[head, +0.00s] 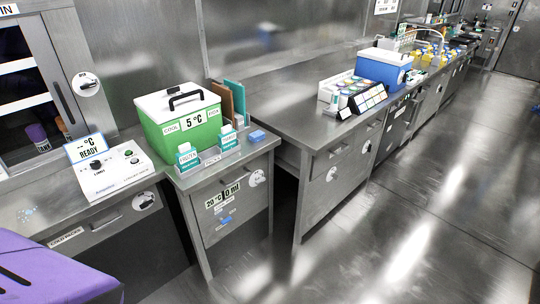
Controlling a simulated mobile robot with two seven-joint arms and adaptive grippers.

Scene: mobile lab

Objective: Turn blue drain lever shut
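A green cooler (183,131) with a white lid, a black handle and a "5 °C" sign stands on a steel cabinet. On that cabinet's front, below a "20 °C 0 ml" sign (222,194), is a small blue piece (226,219). It may be the drain lever, but it is too small to tell its shape or which way it is turned. Neither of my grippers is in view.
A blue cooler (382,70) and a rack of bottles stand on the long bench (305,108). A white control box (112,171) is at the left. A purple box (55,275) fills the lower left corner. The floor (400,225) at the right is clear.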

